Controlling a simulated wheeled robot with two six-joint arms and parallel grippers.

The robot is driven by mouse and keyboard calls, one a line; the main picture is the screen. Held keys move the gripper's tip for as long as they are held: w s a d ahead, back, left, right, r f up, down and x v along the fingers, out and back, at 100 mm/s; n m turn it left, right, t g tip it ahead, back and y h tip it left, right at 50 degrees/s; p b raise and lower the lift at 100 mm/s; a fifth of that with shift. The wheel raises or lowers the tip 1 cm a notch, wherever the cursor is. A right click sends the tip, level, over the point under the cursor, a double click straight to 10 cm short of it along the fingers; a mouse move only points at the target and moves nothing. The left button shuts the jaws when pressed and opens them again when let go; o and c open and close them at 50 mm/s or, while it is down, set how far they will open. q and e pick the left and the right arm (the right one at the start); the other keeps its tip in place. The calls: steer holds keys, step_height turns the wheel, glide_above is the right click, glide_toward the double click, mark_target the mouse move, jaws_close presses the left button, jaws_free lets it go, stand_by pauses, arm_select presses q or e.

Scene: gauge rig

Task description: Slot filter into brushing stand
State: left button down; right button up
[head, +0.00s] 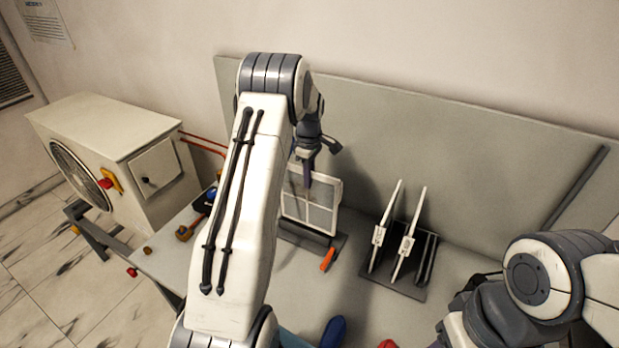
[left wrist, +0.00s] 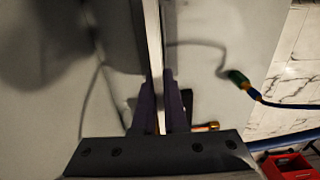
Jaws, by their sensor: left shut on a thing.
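The filter is a pale framed panel (head: 322,220) with a mesh face, upright at the back of the bench in the head view. My left gripper (head: 308,172) is shut on its upper part, partly hidden by my own arm. In the left wrist view, the filter (left wrist: 152,45) shows edge-on as a thin white strip between the purple fingers (left wrist: 158,100). A low dark base (head: 338,243), seemingly the brushing stand, lies at the filter's lower edge. I cannot tell whether the filter sits in it or hovers just above. My right gripper is not visible; only its arm shows.
A dark slotted rack (head: 410,287) with two white upright panels stands to the right. An orange handle (head: 328,259) lies by the base. A blue item (head: 333,331) is at the front. A beige outdoor unit (head: 110,150) stands left; a grey backboard (head: 450,140) rises behind.

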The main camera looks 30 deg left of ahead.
arm_select(q)
step_height(320, 180, down, 4)
steer(key=shift+f+b, duration=0.1)
steer(key=shift+b, duration=1.05)
steer(key=shift+r, duration=0.2)
steer(key=shift+r+p, duration=2.65)
steer(key=shift+r, duration=0.75)
step_height(320, 180, down, 2)
steer(key=shift+f+b, duration=0.25)
steer(key=shift+b, duration=0.5)
steer(key=shift+p, duration=0.3)
